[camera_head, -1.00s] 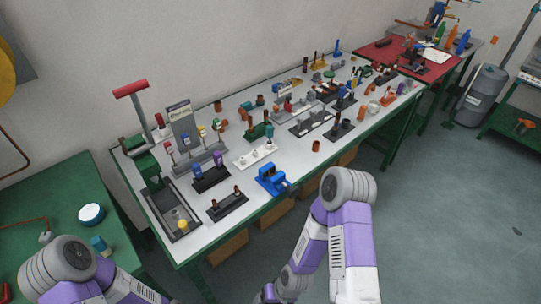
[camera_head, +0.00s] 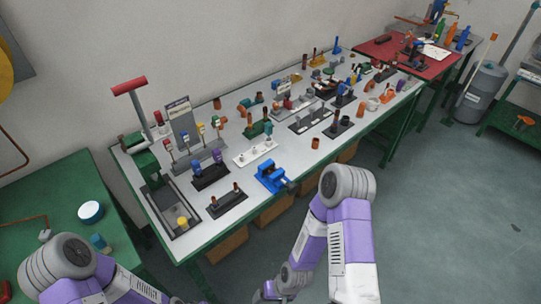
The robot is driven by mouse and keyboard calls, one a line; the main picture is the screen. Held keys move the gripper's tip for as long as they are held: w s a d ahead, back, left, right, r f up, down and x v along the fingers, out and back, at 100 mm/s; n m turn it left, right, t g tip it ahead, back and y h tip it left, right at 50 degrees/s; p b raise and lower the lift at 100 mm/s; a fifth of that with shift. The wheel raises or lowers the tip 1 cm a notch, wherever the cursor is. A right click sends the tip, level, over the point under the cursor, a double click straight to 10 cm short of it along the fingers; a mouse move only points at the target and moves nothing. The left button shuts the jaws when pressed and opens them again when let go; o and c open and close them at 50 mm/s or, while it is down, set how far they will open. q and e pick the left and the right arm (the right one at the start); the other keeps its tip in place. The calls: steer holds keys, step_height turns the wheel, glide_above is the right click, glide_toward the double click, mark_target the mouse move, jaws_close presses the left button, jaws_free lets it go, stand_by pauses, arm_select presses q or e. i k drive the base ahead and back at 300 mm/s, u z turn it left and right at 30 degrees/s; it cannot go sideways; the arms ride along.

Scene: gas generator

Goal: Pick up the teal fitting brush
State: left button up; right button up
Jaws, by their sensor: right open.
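A small teal piece (camera_head: 268,130) stands at the far end of the white rack on the long workbench. Another teal piece (camera_head: 99,243) lies on the green table at the left, beside my left arm. Both are too small to tell which is the fitting brush. My right gripper (camera_head: 264,293) is open at the bottom edge, partly cut off, in front of the workbench and well short of both teal pieces. My left arm comes in at the lower left, but its gripper is not visible.
The long grey-topped workbench (camera_head: 170,232) is crowded with racks and fittings. A blue vise (camera_head: 271,177) stands near its front edge, beside a dark rack (camera_head: 227,203). A white round tub (camera_head: 91,212) sits on the green table. The floor (camera_head: 440,220) at right is clear.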

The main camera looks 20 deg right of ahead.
mark_target(268, 126)
steer(key=z, duration=2.15)
steer(key=i, duration=2.2)
steer(key=u, duration=4.05)
steer(key=i, duration=0.3)
steer(key=z, duration=0.1)
